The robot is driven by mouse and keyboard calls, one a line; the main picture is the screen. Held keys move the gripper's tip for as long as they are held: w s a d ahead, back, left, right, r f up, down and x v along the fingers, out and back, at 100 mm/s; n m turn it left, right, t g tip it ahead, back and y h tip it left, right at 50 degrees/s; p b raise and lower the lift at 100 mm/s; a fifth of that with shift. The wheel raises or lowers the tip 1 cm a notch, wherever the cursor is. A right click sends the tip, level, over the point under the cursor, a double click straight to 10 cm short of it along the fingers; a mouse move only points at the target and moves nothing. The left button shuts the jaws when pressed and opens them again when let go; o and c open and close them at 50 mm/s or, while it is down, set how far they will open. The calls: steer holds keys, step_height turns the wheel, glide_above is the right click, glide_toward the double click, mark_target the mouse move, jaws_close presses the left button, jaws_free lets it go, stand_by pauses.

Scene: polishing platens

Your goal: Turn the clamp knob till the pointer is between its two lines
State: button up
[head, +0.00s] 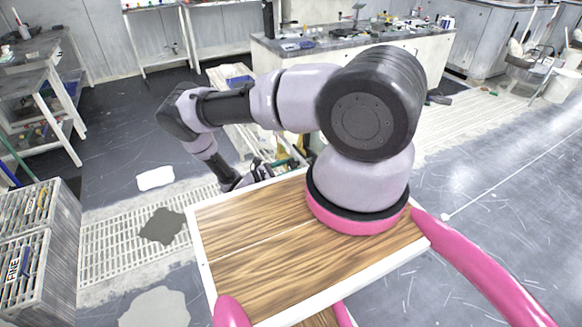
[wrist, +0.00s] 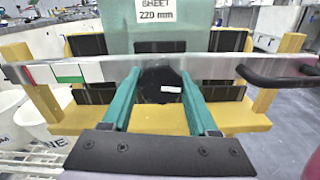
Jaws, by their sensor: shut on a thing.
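In the wrist view a dark round knob (wrist: 158,86) with a small white mark (wrist: 171,89) sits in front of a metal bar (wrist: 220,70). My gripper (wrist: 160,78) has its two green fingers on either side of the knob and is shut on it. The bar carries a red patch (wrist: 28,76) and a green patch (wrist: 69,73) with dark edge lines at its left. I cannot make out a separate pointer. In the head view my gripper (head: 245,180) is small and partly hidden beyond the wooden top; the knob cannot be made out there.
A yellow frame (wrist: 85,118) with dark pads holds the bar. A green panel (wrist: 178,38) labelled "SHEET 220 mm" stands behind. A black handle (wrist: 275,76) juts from the bar's right. White buckets (wrist: 30,125) stand at left. Open floor (head: 510,190) lies at right.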

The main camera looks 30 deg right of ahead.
steer(key=m, duration=0.4)
steer(key=shift+w+m, duration=0.1)
steer(key=shift+m, duration=2.4)
steer(key=o, duration=1.3)
steer(key=shift+o, duration=0.2)
steer(key=a, duration=1.1)
steer(key=shift+s, duration=0.2)
